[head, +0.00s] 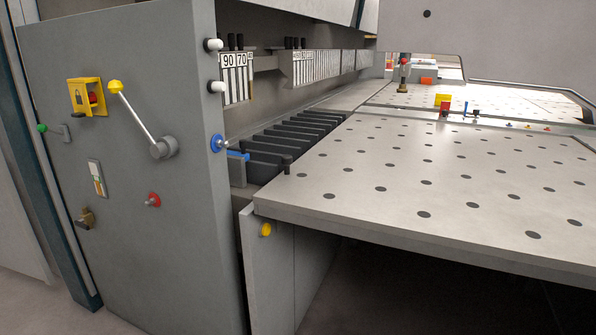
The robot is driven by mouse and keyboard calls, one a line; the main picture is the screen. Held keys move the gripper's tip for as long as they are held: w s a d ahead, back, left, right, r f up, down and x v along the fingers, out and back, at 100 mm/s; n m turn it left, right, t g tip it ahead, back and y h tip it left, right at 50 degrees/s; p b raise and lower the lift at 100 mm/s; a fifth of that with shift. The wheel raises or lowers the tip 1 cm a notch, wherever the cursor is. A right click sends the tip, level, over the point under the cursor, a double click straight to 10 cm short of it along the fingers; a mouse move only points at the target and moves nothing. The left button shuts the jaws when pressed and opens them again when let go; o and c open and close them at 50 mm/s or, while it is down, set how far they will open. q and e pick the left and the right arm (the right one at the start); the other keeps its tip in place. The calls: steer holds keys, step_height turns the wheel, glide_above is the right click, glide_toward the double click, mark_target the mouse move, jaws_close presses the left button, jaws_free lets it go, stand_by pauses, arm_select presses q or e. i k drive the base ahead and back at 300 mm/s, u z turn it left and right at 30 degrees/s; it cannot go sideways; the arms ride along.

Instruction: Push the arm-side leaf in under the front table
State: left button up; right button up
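A large pale table top (400,170) with rows of dark round holes fills the right side in the head view. It is a thick slab with a clear front edge, and its near left corner stands close to the machine's side housing. Under that corner is an upright grey panel (272,275) with a yellow knob (265,230) near its top. A seam separates the near slab from a further dotted section (520,103) behind it. I cannot tell for sure which part is the arm-side leaf. Neither of my grippers is in view.
The grey side housing (130,230) stands at left, with a yellow-knobbed lever (135,115) and several coloured knobs jutting out. Dark parallel bars (285,140) lie behind the table's left edge. Below the slab is a dark open space (400,290). Small coloured items rest on the far section.

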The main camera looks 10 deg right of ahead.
mark_target(513, 202)
steer(key=z, duration=1)
steer(key=i, duration=0.35)
steer(key=u, duration=0.05)
